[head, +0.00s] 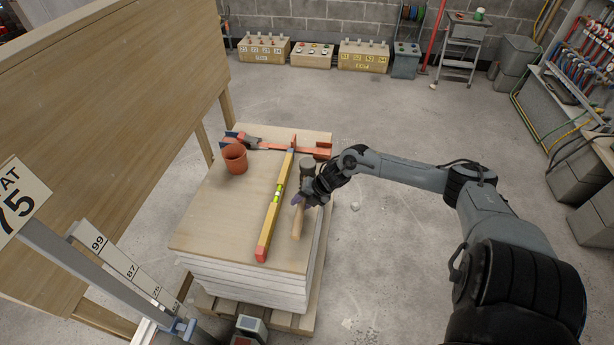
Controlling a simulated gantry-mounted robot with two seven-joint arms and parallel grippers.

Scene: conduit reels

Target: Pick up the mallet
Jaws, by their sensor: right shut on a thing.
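The mallet (297,223) has a pale wooden handle and a dark head. It is over the right part of the board stack, its head toward the back and its handle toward the front. My right gripper (299,199) is shut on the mallet's handle, just below the head, and hides part of it. I cannot tell whether the mallet touches the board or hangs just above it. My left gripper is not in view.
A wooden panel (120,90) stands at left. The floor to the right is mostly clear.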

